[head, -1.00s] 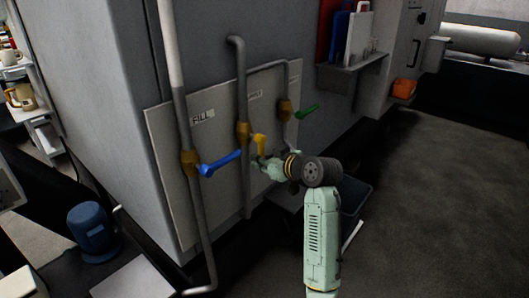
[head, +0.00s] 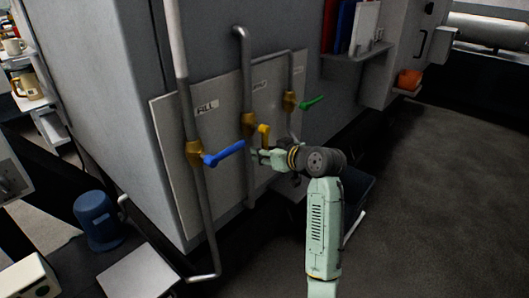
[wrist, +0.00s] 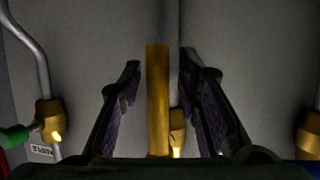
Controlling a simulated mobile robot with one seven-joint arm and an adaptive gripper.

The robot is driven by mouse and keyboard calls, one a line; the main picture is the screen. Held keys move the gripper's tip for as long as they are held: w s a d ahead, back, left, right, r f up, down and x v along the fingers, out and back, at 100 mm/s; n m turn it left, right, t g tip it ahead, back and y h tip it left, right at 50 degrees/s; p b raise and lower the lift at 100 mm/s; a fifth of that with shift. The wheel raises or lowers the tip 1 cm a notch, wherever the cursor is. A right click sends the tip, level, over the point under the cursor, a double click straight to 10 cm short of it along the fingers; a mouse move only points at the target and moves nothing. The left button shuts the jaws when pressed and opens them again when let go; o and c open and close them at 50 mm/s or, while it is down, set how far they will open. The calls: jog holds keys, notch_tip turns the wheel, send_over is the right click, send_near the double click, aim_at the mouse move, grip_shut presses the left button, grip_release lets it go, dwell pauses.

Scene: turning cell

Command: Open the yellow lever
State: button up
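The yellow lever (head: 264,136) sits on the middle pipe's brass valve (head: 248,124), between the blue and green levers. In the head view my gripper (head: 259,157) is at the panel, right by the yellow lever. In the wrist view the yellow lever (wrist: 158,100) stands upright between the two dark fingers of my gripper (wrist: 160,85). The fingers are open, with a gap on both sides of the lever. The middle valve (wrist: 177,130) shows behind it, partly hidden by the lever.
The blue lever (head: 223,153) is on the left pipe and the green lever (head: 312,102) on the right pipe. A shelf with folders (head: 358,59) is at upper right. A dark bin (head: 357,190) stands behind my arm. Floor (head: 430,190) at right is clear.

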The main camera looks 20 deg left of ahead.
jog(key=shift+d, duration=0.1)
jog(key=v, duration=1.2)
jog(key=shift+w, duration=0.1)
